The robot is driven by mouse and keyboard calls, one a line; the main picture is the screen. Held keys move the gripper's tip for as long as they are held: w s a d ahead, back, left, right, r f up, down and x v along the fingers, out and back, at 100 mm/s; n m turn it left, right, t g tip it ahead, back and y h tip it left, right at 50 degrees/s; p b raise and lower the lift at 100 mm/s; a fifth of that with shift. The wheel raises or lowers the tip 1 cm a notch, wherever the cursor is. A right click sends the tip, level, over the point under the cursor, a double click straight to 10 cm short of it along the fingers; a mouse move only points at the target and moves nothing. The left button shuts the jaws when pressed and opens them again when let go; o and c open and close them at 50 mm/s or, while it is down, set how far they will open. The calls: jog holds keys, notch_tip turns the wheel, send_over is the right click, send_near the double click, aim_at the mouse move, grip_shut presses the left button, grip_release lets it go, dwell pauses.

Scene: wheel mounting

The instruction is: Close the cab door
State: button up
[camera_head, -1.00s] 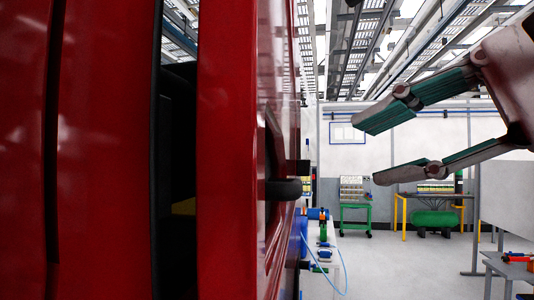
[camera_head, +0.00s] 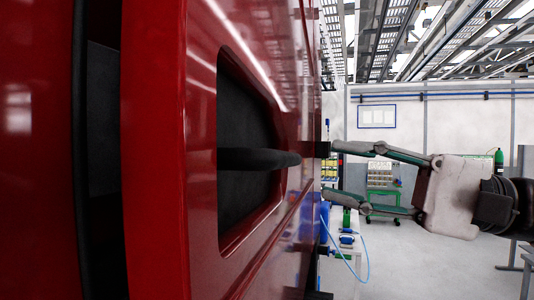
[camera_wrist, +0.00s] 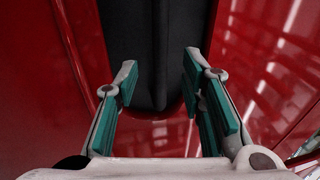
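The red cab door (camera_head: 155,150) stands close on the left in the head view, with a dark gap (camera_head: 97,150) beside its edge. A black bar handle (camera_head: 262,159) crosses a dark recess in its outer face. My gripper (camera_head: 332,170) is right of the handle at about its height, fingers spread and pointing at the door. In the wrist view, the handle (camera_wrist: 158,55) shows as a dark ridge between the two green-padded fingers (camera_wrist: 158,95), inside the dark recess with red door panel (camera_wrist: 265,60) around. The fingers are open and hold nothing; their exact distance to the handle is unclear.
A workbench (camera_head: 342,270) with blue items and a hose stands behind, past the door. A green-framed cart (camera_head: 382,195) stands near the far wall. The grey floor (camera_head: 430,270) at right is open.

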aim_at(293, 162)
jog(key=p+x, duration=0.1)
jog(key=x, duration=0.6)
jog(key=shift+w+a+r, duration=0.1)
jog(key=shift+a, duration=0.3)
grip_shut()
